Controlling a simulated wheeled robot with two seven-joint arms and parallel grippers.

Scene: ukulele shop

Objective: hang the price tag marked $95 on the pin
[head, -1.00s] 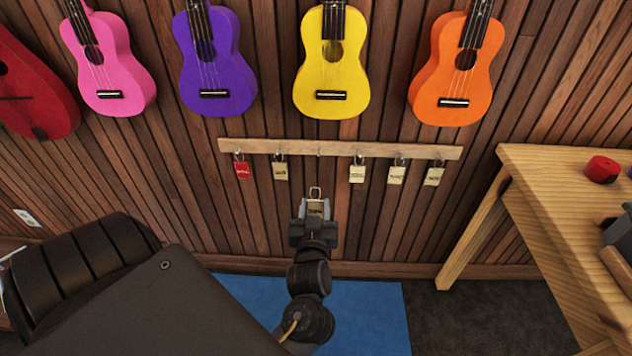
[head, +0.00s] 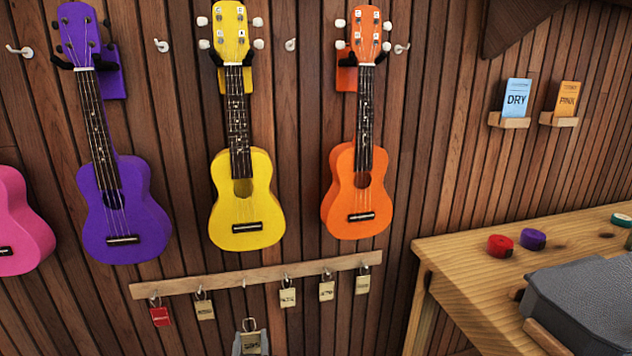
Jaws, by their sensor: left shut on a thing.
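The price tag (head: 251,341) is a cream plate with a metal loop on top; its marking looks like $95 but is small. My left gripper (head: 251,349) is shut on it, with the loop standing up above the fingers, at the bottom edge of the head view. A bare pin (head: 243,283) sits on the wooden rail (head: 225,279), third from the left, below the yellow ukulele. The tag's loop shows below this pin, apart from it. My right gripper is not in view.
A red tag (head: 160,316) and a cream tag (head: 205,309) hang left of the bare pin. Several cream tags (head: 288,297) hang to its right. Ukuleles hang above. A wooden table (head: 450,265) with tape rolls and a grey case stands at right.

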